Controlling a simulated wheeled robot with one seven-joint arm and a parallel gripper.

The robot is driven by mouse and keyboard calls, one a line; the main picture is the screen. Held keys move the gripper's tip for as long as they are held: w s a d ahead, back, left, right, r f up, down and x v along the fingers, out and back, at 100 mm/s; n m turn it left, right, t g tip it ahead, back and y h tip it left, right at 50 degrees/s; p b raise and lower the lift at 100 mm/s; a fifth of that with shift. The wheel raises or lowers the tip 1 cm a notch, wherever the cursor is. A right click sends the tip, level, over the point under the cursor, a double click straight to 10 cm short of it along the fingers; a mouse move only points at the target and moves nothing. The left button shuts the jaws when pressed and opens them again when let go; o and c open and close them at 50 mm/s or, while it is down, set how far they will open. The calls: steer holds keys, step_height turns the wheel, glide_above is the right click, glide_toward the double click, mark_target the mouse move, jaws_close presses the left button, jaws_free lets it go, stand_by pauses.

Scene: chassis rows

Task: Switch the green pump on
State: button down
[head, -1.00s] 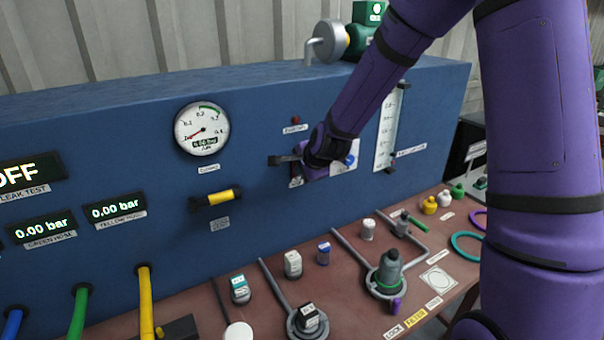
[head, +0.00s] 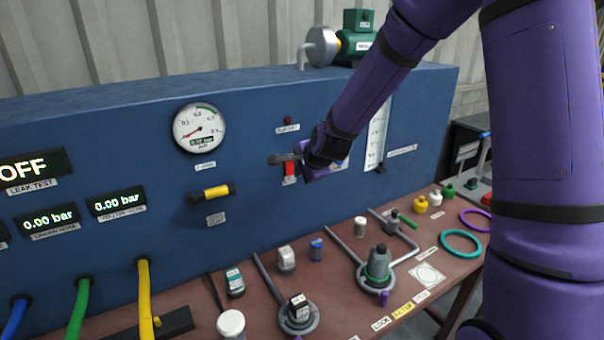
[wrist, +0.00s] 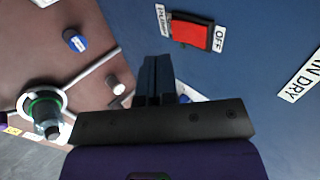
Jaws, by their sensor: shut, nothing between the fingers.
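The green pump (head: 358,42) sits on top of the blue panel at the back. A red rocker switch (head: 290,169) is on the panel's front, below a small dark red lamp (head: 287,120). In the wrist view the red switch (wrist: 192,32) shows in a black frame with an OFF label (wrist: 219,39) at one end and another label at the other.
A gauge (head: 199,128) and a yellow-handled valve (head: 212,193) are left of my gripper. A clear flow tube (head: 377,137) is right, partly behind my arm. Below, the brown bench (head: 345,310) holds bottles, pipework and a grey-green vessel (head: 377,265).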

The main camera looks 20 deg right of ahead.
steer(key=v, duration=0.9)
stand_by(0.3)
steer(key=shift+w+d, duration=0.1)
